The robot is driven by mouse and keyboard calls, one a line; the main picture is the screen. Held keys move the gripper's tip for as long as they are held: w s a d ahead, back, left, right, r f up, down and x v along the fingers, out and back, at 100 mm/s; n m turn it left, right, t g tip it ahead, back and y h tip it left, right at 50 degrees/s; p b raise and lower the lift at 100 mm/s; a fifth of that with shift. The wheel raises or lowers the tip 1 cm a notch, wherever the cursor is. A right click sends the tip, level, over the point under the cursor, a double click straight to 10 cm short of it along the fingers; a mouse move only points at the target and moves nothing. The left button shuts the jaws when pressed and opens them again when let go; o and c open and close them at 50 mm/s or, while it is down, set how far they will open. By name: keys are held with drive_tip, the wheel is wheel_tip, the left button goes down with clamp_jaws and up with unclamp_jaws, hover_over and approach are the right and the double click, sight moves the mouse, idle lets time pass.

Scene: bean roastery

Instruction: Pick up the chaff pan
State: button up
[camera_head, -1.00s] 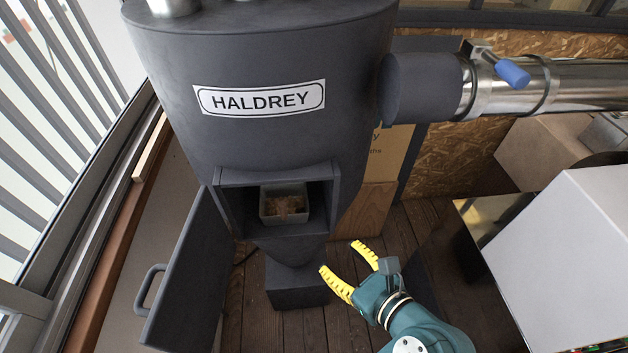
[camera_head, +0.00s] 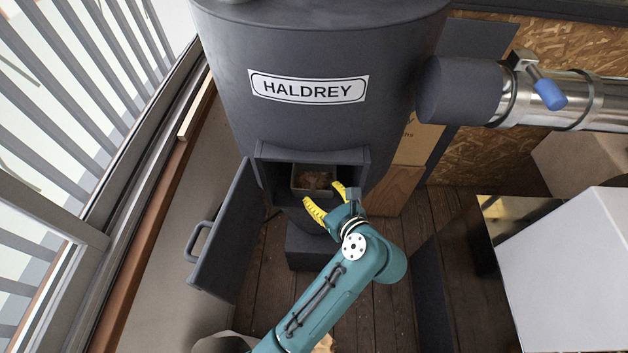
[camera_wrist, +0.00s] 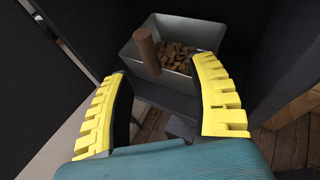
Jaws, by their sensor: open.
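The chaff pan (camera_head: 300,190) is a grey open-topped box with brown chaff in it, sitting inside the opening of the dark HALDREY drum. In the wrist view the pan (camera_wrist: 200,32) lies just beyond my fingertips, with a brown cylindrical handle (camera_wrist: 147,50) standing at its near side. My gripper (camera_head: 328,197) has yellow fingers and is at the mouth of the opening, covering part of the pan in the head view. In the wrist view my gripper (camera_wrist: 162,75) is open and empty, the handle showing between its fingers and farther off.
The dark drum (camera_head: 310,125) has its door (camera_head: 228,235) swung open on the left, with a bar handle. A steel pipe with a blue lever (camera_head: 550,94) runs to the right. A white box (camera_head: 565,260) stands at right.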

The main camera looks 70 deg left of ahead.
sight(315, 188)
drive_tip(key=x, duration=0.3)
drive_tip(key=shift+s+a, duration=0.2)
drive_tip(key=shift+a, duration=0.25)
clamp_jaws()
